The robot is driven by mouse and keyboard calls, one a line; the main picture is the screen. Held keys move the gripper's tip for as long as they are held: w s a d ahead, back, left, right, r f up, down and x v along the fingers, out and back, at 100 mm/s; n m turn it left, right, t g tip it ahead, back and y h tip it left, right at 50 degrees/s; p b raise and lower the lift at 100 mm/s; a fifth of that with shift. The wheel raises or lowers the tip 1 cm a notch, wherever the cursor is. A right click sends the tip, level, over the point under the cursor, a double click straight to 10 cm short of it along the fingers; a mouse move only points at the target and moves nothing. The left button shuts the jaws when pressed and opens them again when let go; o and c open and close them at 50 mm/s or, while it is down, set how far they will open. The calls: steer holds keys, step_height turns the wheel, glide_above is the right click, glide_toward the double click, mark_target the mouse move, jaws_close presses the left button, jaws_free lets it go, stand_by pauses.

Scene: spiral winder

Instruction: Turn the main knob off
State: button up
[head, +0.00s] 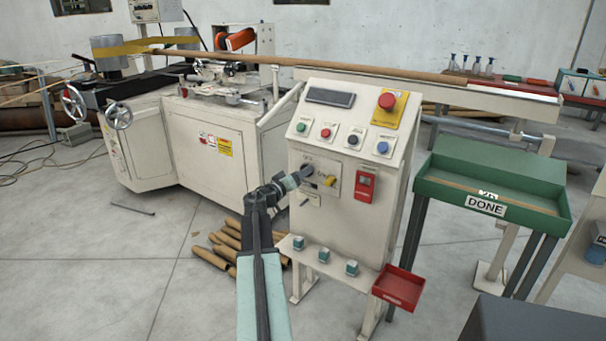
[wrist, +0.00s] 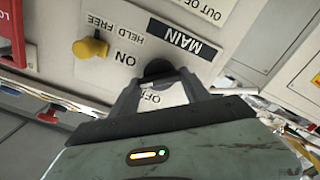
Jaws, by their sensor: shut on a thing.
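The main knob (wrist: 158,69) is black and round, on a white plate (wrist: 110,57) on the control panel's front. The wrist view shows the plate rotated, with the labels MAIN, ON and OFF around the knob. My gripper (wrist: 160,82) has its two dark fingers closed on the knob from either side. In the head view my gripper (head: 307,172) reaches the plate's left part and hides most of the knob. I cannot tell which label the knob points to. A yellow knob (wrist: 90,48) sits beside it near the words HELD FREE.
The control panel (head: 345,135) carries several push buttons, a red emergency stop (head: 387,101) and a red lockout box (head: 366,186). Below are a shelf with small teal blocks (head: 324,254) and a red tray (head: 398,286). A green DONE tray (head: 490,190) stands right; cardboard tubes (head: 222,250) lie behind my arm.

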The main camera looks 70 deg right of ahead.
steer(key=n, duration=1)
steer(key=shift+f, duration=0.15)
steer(key=shift+a+n, duration=0.1)
steer(key=shift+n, duration=0.3)
steer(key=o, duration=1.4)
steer(key=v, duration=0.7)
steer(key=shift+w+a, duration=0.1)
steer(key=shift+a, duration=0.25)
